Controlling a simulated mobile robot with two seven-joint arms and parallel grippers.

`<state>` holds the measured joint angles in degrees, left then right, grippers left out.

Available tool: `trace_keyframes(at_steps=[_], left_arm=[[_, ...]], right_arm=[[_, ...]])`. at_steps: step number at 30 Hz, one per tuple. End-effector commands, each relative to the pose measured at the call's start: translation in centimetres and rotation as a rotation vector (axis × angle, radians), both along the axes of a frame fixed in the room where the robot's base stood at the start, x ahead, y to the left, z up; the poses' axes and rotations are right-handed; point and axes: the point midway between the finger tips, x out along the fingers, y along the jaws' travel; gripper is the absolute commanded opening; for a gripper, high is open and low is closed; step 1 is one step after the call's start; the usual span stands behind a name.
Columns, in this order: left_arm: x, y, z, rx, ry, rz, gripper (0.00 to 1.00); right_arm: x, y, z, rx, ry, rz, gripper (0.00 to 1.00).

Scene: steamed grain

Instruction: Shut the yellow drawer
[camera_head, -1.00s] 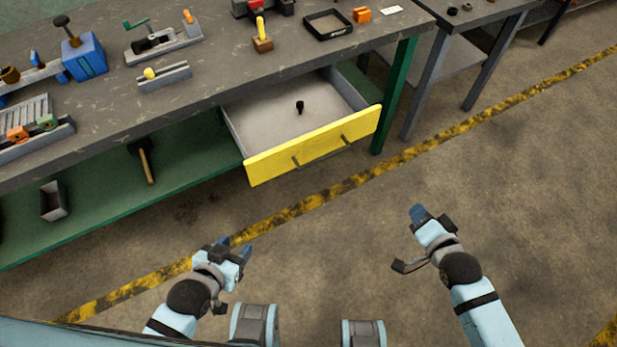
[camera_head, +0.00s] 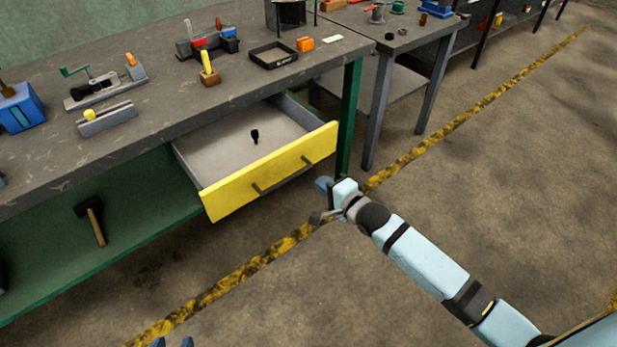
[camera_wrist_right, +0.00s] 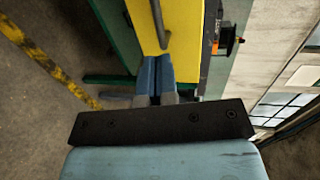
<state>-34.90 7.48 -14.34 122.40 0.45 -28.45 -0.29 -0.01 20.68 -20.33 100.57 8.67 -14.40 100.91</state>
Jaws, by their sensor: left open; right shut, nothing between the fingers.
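The yellow drawer (camera_head: 272,172) stands pulled out from under the grey workbench, with a small black object (camera_head: 255,136) inside it. My right gripper (camera_head: 322,184) is shut and empty, close to the right end of the drawer front. In the right wrist view its blue fingertips (camera_wrist_right: 155,72) lie together over the yellow front's edge; I cannot tell whether they touch it.
The workbench top (camera_head: 150,140) holds a black tray (camera_head: 273,55), a blue device (camera_head: 18,108) and other tools. A green bench leg (camera_head: 349,115) stands just right of the drawer. A hammer (camera_head: 95,220) lies on the green lower shelf. The floor in front is clear.

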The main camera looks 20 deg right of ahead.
Motion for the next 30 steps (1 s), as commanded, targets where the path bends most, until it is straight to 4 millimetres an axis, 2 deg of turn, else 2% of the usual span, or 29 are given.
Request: trace_keyframes(at_steps=[3, 10, 16, 26, 30], left_arm=[[-0.1, -0.1, -0.4, -0.001, -0.001, -0.002, 0.5], [-0.1, -0.2, -0.3, -0.01, -0.008, -0.003, 0.5], [0.0, -0.2, 0.2, -0.014, -0.017, -0.004, 0.5], [-0.1, -0.2, -0.1, -0.012, -0.012, -0.005, 0.5], [-0.1, -0.2, -0.2, -0.012, -0.011, -0.005, 0.5]], right_arm=[[2.3, 0.8, -0.5, -0.002, -0.002, 0.0, 0.0], [5.0, 1.8, -1.1, -0.001, 0.0, 0.0, 0.0], [5.6, 2.1, -1.2, 0.0, 0.001, 0.001, 0.0], [5.6, 2.1, -1.2, 0.0, 0.0, 0.0, 0.0], [6.4, 2.3, -1.1, 0.001, -0.001, 0.0, 0.0]])
